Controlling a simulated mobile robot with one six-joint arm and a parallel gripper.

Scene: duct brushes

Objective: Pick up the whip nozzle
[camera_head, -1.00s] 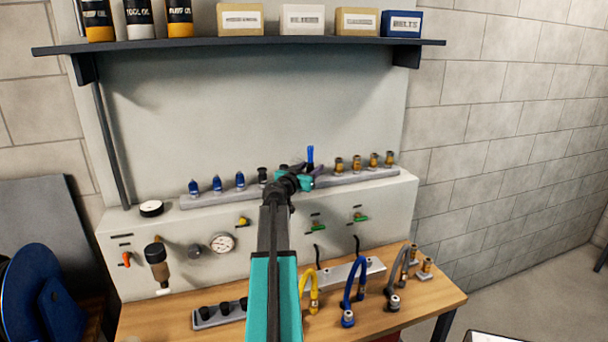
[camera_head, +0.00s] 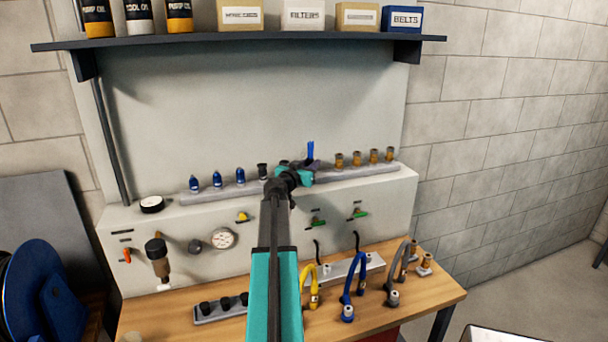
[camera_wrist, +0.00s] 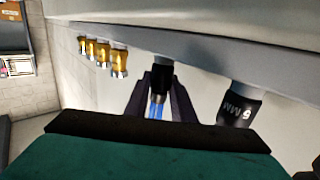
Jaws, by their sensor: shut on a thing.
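The whip nozzle, with blue strands (camera_head: 310,150) and a black collar (camera_wrist: 162,80), stands upright at the rail on top of the pale bench panel. In the head view my gripper (camera_head: 306,178) largely hides its lower part. In the wrist view, which sees the scene upside down, the two dark fingers of my gripper (camera_wrist: 158,98) are on either side of it, shut on it. The collar meets the grey rail (camera_wrist: 225,55) in that view; I cannot tell if it is clear of its seat.
A black nozzle marked 5 MM (camera_wrist: 238,103) is close beside my fingers. Several brass nozzles (camera_head: 356,159) and blue nozzles (camera_head: 217,180) stand along the rail. A shelf (camera_head: 250,43) with boxes is above. Hoses (camera_head: 350,285) stand on the bench below.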

